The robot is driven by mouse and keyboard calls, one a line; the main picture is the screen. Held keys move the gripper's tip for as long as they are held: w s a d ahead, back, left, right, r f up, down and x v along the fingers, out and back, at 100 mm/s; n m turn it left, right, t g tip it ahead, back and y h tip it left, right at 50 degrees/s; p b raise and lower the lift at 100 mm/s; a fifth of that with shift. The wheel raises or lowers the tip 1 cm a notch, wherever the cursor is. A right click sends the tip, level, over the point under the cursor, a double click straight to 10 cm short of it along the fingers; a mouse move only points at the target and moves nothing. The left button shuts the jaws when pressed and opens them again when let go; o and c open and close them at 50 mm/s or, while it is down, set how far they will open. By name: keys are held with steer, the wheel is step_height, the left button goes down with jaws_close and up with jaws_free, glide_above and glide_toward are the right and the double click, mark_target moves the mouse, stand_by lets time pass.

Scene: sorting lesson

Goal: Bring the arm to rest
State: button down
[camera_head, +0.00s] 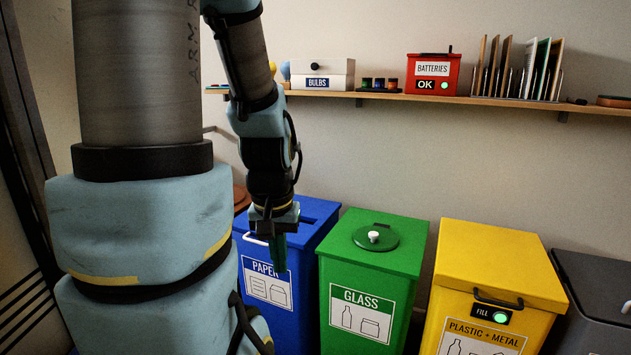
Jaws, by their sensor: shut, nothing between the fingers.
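My gripper (279,252) hangs pointing down at the end of my arm, in front of the blue paper bin (319,215). Its fingers are shut and nothing shows between them. My arm comes down from the top of the picture, and its large near links fill the left side. The gripper hides part of the bin's front and the upper part of its label. Whether it touches the bin I cannot tell.
A green glass bin (400,262) with a round lid, a yellow plastic and metal bin (500,262) and a dark grey bin (597,275) stand to the right. A wall shelf (430,97) above holds a bulbs box (322,82), a red batteries box (433,74) and upright boards (516,68).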

step_height(320, 180, up, 5)
steer(key=p, duration=0.2)
steer(key=shift+f+p, duration=0.15)
steer(key=shift+p, duration=0.25)
stand_by(0.4)
